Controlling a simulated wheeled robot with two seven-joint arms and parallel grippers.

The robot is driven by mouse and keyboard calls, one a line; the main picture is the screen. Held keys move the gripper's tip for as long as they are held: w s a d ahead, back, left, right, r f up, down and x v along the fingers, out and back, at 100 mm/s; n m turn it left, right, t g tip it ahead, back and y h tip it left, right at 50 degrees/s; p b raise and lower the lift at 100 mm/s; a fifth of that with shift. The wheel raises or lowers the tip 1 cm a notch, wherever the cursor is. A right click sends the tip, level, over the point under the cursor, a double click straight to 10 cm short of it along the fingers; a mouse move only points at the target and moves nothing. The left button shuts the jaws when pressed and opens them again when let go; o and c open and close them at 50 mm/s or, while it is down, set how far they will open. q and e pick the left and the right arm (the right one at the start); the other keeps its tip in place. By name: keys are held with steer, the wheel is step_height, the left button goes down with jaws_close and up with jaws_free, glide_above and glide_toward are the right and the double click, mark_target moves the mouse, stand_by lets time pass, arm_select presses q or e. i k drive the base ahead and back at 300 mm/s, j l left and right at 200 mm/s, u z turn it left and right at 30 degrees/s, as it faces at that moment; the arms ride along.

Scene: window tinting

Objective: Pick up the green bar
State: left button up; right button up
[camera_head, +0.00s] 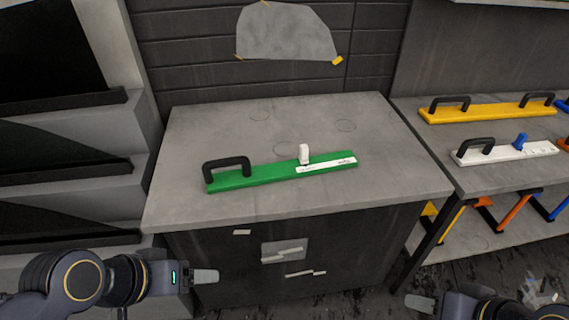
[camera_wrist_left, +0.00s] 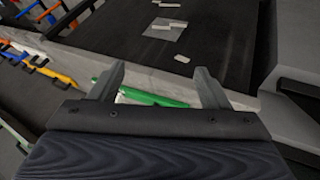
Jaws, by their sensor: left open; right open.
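The green bar (camera_head: 240,178) lies flat on the grey table top, slightly slanted. It has a black handle (camera_head: 226,163) at its left end, a white knob (camera_head: 304,154) near its middle and a white label strip on its right part. My left gripper (camera_head: 205,276) is in front of the table at the lower left, below the top and apart from the bar. In the left wrist view its two fingers (camera_wrist_left: 160,88) are spread, with part of the green bar (camera_wrist_left: 150,97) showing beyond them. My right gripper (camera_head: 420,303) is at the lower right, apart from the bar.
The grey table (camera_head: 400,190) has clear room around the bar. A side shelf at right holds a yellow bar (camera_head: 485,112) and a white bar (camera_head: 515,152), with more coloured tools below. Dark panels stand in a rack (camera_head: 50,105) at left.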

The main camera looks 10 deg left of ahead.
mark_target(247, 176)
steer(key=l+u, duration=0.2)
steer(key=u, duration=1.2)
steer(key=l+u, duration=0.35)
steer(key=k+l+u, duration=0.3)
steer(key=l+u, duration=0.35)
steer(key=l, duration=0.15)
steer(key=k+l, duration=0.1)
steer(key=l, duration=0.4)
steer(key=l+u, duration=0.1)
steer(key=l, duration=0.4)
steer(key=k, duration=0.05)
